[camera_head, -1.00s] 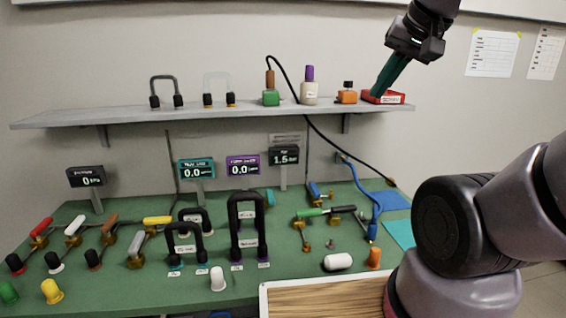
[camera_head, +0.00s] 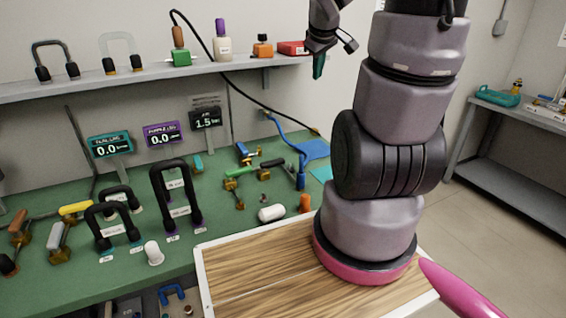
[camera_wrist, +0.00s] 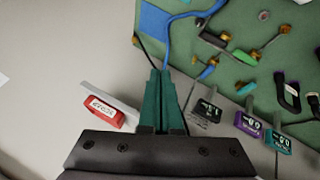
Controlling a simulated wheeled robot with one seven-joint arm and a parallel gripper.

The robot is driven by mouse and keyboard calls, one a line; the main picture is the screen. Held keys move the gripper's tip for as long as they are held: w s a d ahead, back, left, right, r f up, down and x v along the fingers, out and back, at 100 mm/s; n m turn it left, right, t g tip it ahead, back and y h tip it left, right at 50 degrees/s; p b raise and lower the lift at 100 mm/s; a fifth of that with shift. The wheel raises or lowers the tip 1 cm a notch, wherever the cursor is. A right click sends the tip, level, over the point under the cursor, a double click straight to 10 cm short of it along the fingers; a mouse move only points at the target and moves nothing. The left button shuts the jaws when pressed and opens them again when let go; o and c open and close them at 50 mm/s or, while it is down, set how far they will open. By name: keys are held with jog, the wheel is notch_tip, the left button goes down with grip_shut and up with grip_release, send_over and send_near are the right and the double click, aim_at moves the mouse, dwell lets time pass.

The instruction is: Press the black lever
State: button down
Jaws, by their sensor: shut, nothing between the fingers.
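The black lever (camera_head: 271,163) lies on the green bench, just right of a green-handled lever (camera_head: 240,171). In the wrist view a dark handle that looks like the black lever (camera_wrist: 214,40) shows at the upper right, beside the green handle (camera_wrist: 246,56). My gripper (camera_head: 318,74) has teal fingers and hangs high above the back right of the bench, near the shelf's right end. In the wrist view my gripper (camera_wrist: 160,72) has its fingers together, with nothing between them. It is well apart from the black lever.
A red box (camera_head: 293,48) sits on the shelf (camera_head: 150,79) close to my gripper. A blue hose (camera_head: 289,143) curves behind the levers. Black arched handles (camera_head: 173,190) stand to the left. A white cylinder (camera_head: 271,213) and an orange cylinder (camera_head: 305,203) stand in front.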

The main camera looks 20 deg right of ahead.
aim_at(273, 165)
jog(key=w+d+f+n+y, duration=0.1)
jog(key=w+d+f+n, duration=0.3)
jog(key=f, duration=0.5)
jog(key=a+f+n+y, duration=0.1)
jog(key=f+n+y, duration=0.1)
jog(key=f, duration=0.3)
jog(key=s+a+f+n+y, duration=0.1)
jog(key=a+f+n+y, duration=0.1)
jog(key=f+n, duration=0.2)
jog(key=s+a+f+n+g+y, duration=0.1)
jog(key=a+f+n+y, duration=0.1)
jog(key=f, duration=0.6)
jog(key=shift+s+a+n+y, duration=0.25)
jog(key=shift+n+y, duration=0.25)
jog(key=shift+n, duration=0.3)
jog(key=x, duration=1)
jog(key=shift+w, duration=0.1)
jog(key=w, duration=0.3)
jog(key=shift+w, duration=0.5)
